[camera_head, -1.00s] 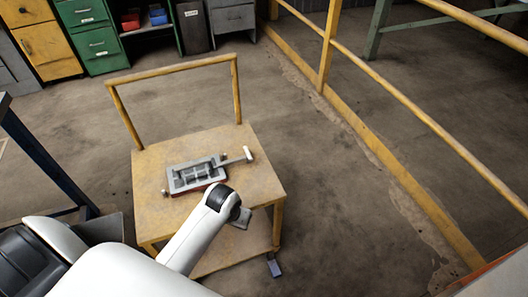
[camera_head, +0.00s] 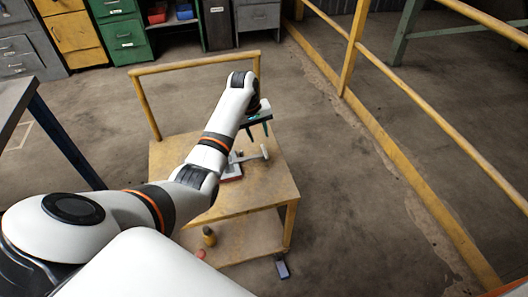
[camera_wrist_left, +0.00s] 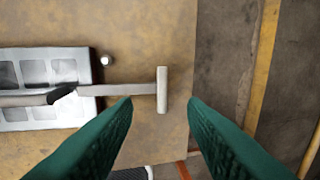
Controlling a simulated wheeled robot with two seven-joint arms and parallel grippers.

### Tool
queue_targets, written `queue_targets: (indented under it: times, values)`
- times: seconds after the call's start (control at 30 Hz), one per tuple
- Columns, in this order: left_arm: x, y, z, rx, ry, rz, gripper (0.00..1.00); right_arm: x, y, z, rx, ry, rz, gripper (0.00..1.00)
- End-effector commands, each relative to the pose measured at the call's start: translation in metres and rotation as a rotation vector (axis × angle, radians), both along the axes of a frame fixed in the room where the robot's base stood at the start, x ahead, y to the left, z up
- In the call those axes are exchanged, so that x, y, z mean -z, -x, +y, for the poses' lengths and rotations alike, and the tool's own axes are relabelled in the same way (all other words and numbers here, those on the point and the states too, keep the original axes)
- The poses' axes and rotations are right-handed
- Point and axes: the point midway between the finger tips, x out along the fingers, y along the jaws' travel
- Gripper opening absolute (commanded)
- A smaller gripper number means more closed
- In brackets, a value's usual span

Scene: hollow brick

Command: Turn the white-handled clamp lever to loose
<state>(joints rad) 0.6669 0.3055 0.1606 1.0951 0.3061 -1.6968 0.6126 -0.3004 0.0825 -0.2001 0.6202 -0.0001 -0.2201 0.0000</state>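The clamp lever's white handle (camera_head: 265,152) sticks out to the right of a grey clamp fixture (camera_head: 231,176) on the yellow cart, where my arm hides much of the fixture. In the left wrist view the handle (camera_wrist_left: 162,90) is a pale crossbar at the end of a grey lever arm (camera_wrist_left: 115,90), which points right from the fixture (camera_wrist_left: 45,72). My left gripper (camera_head: 259,134) is over the cart near the handle. In the wrist view its two green fingers (camera_wrist_left: 160,101) are apart and empty, with the crossbar showing between their tips. My right gripper is not in view.
The yellow cart (camera_head: 262,188) has a raised push bar at its back and a lower shelf with small items. A yellow railing (camera_head: 400,145) runs along the right. A grey bench (camera_head: 20,98) stands at the left. Open floor lies between cart and railing.

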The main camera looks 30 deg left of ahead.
Motion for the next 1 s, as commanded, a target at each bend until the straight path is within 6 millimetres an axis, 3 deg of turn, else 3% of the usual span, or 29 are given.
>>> queue_targets:
  times: [0.2,0.4,0.6,0.9,1.0]
  values:
    - [0.047,-0.006,-0.006,0.002,-0.001,0.003,0.38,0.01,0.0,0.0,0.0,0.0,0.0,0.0]
    - [0.081,-0.011,-0.011,0.003,-0.002,0.003,0.38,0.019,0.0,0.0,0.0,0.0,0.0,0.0]
    - [0.096,-0.014,-0.013,0.003,-0.002,0.001,0.38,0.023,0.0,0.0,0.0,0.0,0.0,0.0]
    - [0.098,-0.014,-0.013,0.004,-0.003,-0.001,0.38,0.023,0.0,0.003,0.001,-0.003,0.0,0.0]
    - [0.098,-0.014,-0.013,0.004,-0.003,-0.001,0.25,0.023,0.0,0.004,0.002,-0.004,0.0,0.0]
